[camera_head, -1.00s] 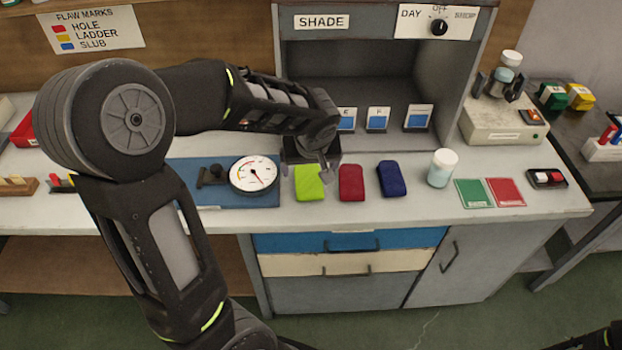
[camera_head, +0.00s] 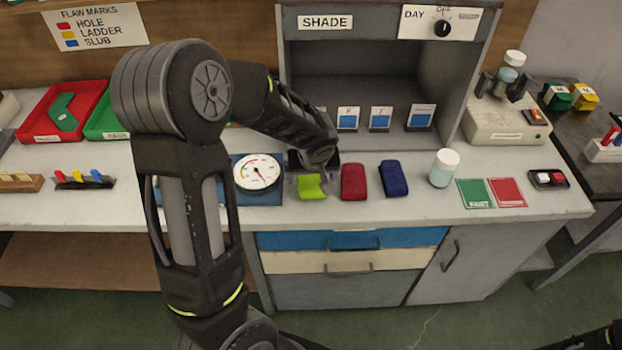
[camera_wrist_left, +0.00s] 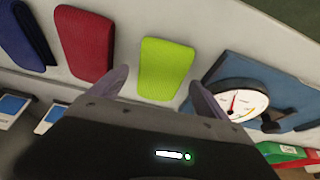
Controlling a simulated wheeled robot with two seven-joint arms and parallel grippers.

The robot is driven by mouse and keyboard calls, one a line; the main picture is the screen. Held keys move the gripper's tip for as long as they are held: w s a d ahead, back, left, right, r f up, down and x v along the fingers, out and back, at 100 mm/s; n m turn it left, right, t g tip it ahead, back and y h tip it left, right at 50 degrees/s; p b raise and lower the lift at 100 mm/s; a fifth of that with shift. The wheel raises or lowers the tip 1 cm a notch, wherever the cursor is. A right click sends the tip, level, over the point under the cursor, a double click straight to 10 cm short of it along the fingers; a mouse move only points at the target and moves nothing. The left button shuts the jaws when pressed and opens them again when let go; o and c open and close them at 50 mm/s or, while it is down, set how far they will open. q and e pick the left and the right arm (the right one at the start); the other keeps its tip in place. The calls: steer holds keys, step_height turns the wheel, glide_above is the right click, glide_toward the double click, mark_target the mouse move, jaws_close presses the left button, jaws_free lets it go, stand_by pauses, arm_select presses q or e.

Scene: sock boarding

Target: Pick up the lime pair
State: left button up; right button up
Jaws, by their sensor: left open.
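The lime pair (camera_head: 311,188) is a folded lime-green bundle lying flat on the grey bench, just right of the round dial. My left gripper (camera_head: 311,178) is over its back part and hides some of it. In the left wrist view the lime pair (camera_wrist_left: 166,69) lies ahead of and between the two open fingers of my left gripper (camera_wrist_left: 163,92), with nothing held. I cannot tell whether the fingers touch the bench. My right gripper is not in view.
A red pair (camera_head: 353,182) and a navy pair (camera_head: 393,179) lie close by on the right. The dial gauge (camera_head: 257,173) on its blue board is close on the left. A white-lidded jar (camera_head: 443,168) stands further right. The shade booth (camera_head: 395,75) rises behind.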

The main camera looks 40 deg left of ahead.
arm_select(q)
steer(key=shift+w+a+f, duration=0.1)
steer(key=shift+w+f, duration=0.05)
steer(key=shift+f, duration=0.35)
steer(key=shift+c, duration=0.6)
steer(key=c, duration=1.4)
